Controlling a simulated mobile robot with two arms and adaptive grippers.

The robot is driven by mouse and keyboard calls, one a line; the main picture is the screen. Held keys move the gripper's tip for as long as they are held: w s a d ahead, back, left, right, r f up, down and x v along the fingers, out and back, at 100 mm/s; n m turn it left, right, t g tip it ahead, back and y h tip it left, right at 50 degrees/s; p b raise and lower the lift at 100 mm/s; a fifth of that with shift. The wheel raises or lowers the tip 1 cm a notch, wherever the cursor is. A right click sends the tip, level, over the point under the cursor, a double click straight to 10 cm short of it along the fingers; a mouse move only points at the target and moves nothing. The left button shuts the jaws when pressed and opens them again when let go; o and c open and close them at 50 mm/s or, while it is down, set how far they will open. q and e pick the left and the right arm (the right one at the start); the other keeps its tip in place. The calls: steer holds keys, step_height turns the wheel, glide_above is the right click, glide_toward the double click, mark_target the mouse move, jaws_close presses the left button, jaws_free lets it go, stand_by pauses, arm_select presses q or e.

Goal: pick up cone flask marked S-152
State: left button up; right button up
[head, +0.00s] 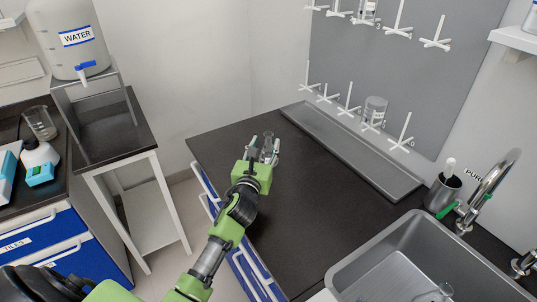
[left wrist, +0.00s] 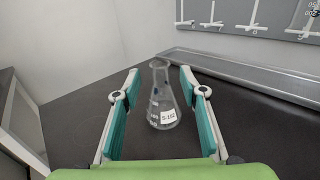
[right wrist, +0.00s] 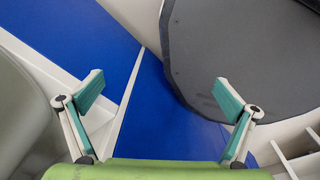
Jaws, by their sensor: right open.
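The clear cone flask (left wrist: 161,95) has a white label reading S-152 and stands upright on the black countertop (head: 310,210). In the head view the flask (head: 268,146) is near the counter's far left corner, partly hidden by my left gripper (head: 262,148). In the left wrist view my left gripper (left wrist: 160,88) is open. Its teal-padded fingers are on either side of the flask, with a visible gap on each side. In the right wrist view my right gripper (right wrist: 161,84) is open and empty, in front of blue panels. It does not show in the head view.
A long grey tray (head: 345,150) lies along the back of the counter under a pegboard (head: 370,70) with white pegs. A sink (head: 395,275) and faucet (head: 490,180) are at right. A water container (head: 75,40) and other glassware stand at left. The counter's middle is clear.

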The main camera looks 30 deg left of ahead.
mark_target(268, 138)
arm_select(q)
steer(key=x, duration=0.5)
steer(key=shift+w, duration=0.2)
jaws_close()
